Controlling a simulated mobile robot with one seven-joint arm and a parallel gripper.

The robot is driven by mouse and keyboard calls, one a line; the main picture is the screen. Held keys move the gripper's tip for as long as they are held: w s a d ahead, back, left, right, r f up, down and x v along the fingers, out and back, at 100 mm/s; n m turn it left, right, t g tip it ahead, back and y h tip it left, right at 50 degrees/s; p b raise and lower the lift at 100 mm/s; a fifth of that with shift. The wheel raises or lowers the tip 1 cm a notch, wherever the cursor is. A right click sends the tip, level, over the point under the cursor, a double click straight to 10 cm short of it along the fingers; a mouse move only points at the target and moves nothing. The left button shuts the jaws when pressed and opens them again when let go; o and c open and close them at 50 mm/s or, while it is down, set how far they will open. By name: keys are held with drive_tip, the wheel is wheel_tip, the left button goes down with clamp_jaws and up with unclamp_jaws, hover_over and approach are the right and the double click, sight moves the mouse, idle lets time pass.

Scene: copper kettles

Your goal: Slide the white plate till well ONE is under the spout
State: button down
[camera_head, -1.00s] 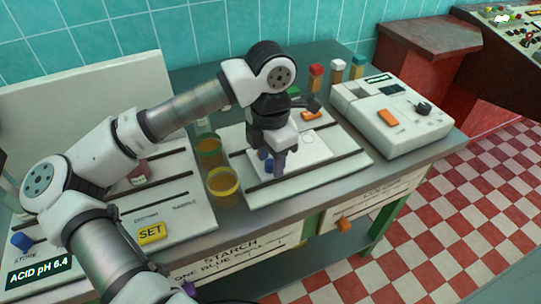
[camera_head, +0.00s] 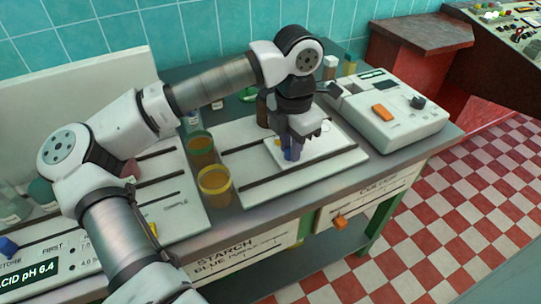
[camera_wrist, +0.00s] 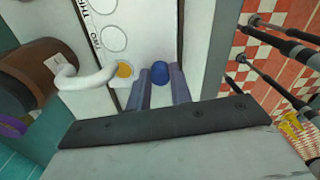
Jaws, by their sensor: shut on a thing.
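The white plate (camera_head: 330,146) lies on a pale board between dark rails. In the wrist view its face (camera_wrist: 140,25) shows a row of round wells: two pale ones (camera_wrist: 113,38) with printed labels beside them, and one with orange-yellow in it (camera_wrist: 124,70). The white curved spout (camera_wrist: 85,80) comes from a brown vessel (camera_wrist: 35,75), and its tip appears beside or over the orange-yellow well. That well's label is not readable. My gripper (camera_wrist: 161,88) is shut on the plate's blue knob (camera_wrist: 159,72); it also shows in the head view (camera_head: 292,152).
Two amber-filled beakers (camera_head: 214,186) stand left of the board. A white instrument (camera_head: 393,112) with an orange button stands to the right. The bench's front edge lies close in front of the board.

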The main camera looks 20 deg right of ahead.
drive_tip(key=shift+d, duration=1.1)
drive_tip(key=c, duration=1.3)
unclamp_jaws()
drive_tip(key=shift+d, duration=0.15)
drive_tip(key=shift+o, duration=0.2)
wheel_tip(320, 180, up, 14)
drive_tip(key=b, duration=0.1)
drive_tip(key=shift+f, duration=0.1)
